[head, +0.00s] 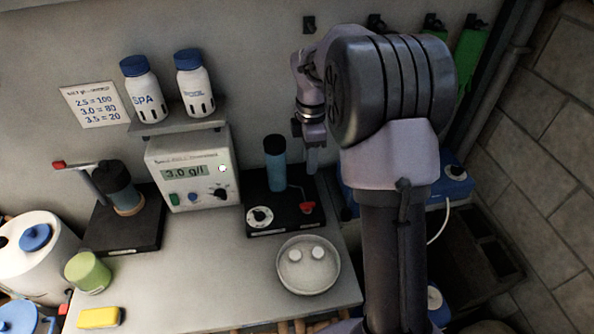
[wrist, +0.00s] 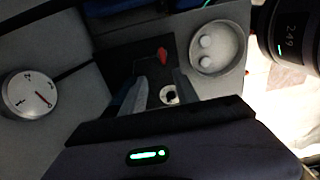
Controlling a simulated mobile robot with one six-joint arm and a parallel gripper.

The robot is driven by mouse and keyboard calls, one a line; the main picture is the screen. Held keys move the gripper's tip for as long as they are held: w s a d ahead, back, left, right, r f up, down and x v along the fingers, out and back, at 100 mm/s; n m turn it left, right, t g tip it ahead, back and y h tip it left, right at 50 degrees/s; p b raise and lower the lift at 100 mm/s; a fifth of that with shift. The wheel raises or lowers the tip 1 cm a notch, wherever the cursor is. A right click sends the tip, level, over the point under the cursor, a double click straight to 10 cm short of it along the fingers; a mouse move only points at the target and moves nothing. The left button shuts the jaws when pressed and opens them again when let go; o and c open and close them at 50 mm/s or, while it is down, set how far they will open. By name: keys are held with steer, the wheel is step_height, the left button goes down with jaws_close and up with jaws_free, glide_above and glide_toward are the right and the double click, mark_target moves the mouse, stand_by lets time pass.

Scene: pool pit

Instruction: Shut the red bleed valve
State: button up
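A small red handle (head: 307,208) sits on the black base (head: 258,190) beside a blue cylinder (head: 275,168), and looks like the red bleed valve. In the wrist view the red handle (wrist: 162,54) lies just beyond my fingers. How far it is turned is too small to tell. My gripper (head: 312,155) points down above the right back part of that base, apart from the red handle. In the wrist view my gripper (wrist: 159,82) has its two fingers spread with nothing held between them. A white dial with a black knob (head: 260,217) is on the same base.
A dish (head: 308,281) with two white tablets stands in front of the base. A meter box (head: 190,172) reading 3.0 g/l stands to the left. A red-ended lever (head: 60,165) is farther left. A round gauge (wrist: 30,93) shows in the wrist view.

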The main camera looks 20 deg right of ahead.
mark_target(308, 203)
steer(key=f+b, duration=0.1)
steer(key=f, duration=0.4)
steer(key=f+b, duration=0.2)
steer(key=f, duration=0.4)
steer(key=f+b, duration=0.2)
steer(key=f, duration=0.3)
steer(key=shift+s+a+f, duration=0.15)
steer(key=shift+s+f, duration=0.15)
jaws_close()
